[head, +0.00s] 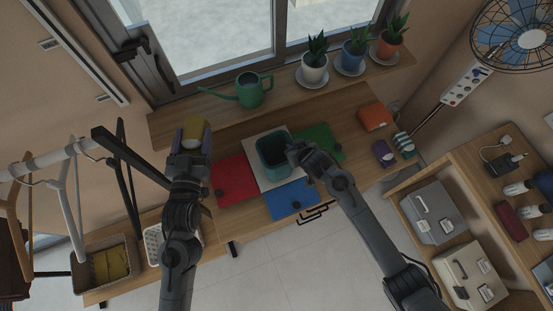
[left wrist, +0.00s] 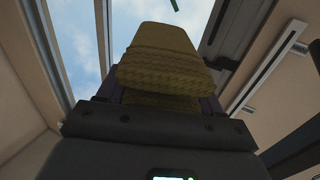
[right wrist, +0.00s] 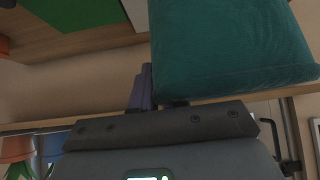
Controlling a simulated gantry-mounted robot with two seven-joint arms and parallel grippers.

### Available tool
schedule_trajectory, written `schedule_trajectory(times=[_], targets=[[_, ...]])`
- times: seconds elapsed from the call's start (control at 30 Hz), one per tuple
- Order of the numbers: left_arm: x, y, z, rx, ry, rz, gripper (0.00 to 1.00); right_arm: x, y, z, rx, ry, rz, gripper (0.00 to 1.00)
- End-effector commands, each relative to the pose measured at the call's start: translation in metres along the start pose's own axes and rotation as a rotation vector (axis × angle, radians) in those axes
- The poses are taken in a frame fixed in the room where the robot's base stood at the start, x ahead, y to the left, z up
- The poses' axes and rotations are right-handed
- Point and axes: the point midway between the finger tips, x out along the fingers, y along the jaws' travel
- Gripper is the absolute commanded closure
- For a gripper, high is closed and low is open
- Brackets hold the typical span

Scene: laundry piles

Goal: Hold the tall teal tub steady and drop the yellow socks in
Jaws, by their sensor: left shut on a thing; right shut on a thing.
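The teal tub (head: 268,165) stands upright on a white mat (head: 262,141) on the bench, its open top facing up. My right gripper (head: 293,150) is shut on the tub's right side; the tub's teal wall (right wrist: 230,45) fills much of the right wrist view. The yellow socks (head: 193,127) are a folded bundle held in my shut left gripper (head: 192,138), left of the tub and apart from it. The ribbed yellow bundle (left wrist: 160,60) also shows in the left wrist view, hiding the fingertips.
Red (head: 236,180), blue (head: 291,198) and green (head: 318,142) panels surround the tub. A green watering can (head: 250,90) and potted plants stand on the sill behind. A basket with yellow cloth (head: 110,265) and a dark hanger bar (head: 130,155) are at left.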

Motion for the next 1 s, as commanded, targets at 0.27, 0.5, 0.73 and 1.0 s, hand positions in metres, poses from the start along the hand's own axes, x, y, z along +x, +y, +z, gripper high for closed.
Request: schedule_trajectory(times=[0.27, 0.5, 0.73, 1.0], targets=[[0.005, 0.005, 0.002, 0.0, -0.011, 0.015, 0.65, 0.001, 0.0, 0.002, -0.001, -0.003, 0.0, 1.0], [0.038, 0.047, 0.016, 0.007, -0.112, 0.13, 0.65, 0.001, 0.0, 0.002, -0.001, -0.003, 0.0, 1.0], [0.083, 0.124, 0.034, 0.062, -0.385, 0.264, 0.65, 0.001, 0.0, 0.002, -0.001, -0.004, 0.0, 1.0], [0.103, 0.164, 0.039, 0.102, -0.654, 0.257, 0.65, 0.001, 0.0, 0.002, -0.001, -0.003, 0.0, 1.0]])
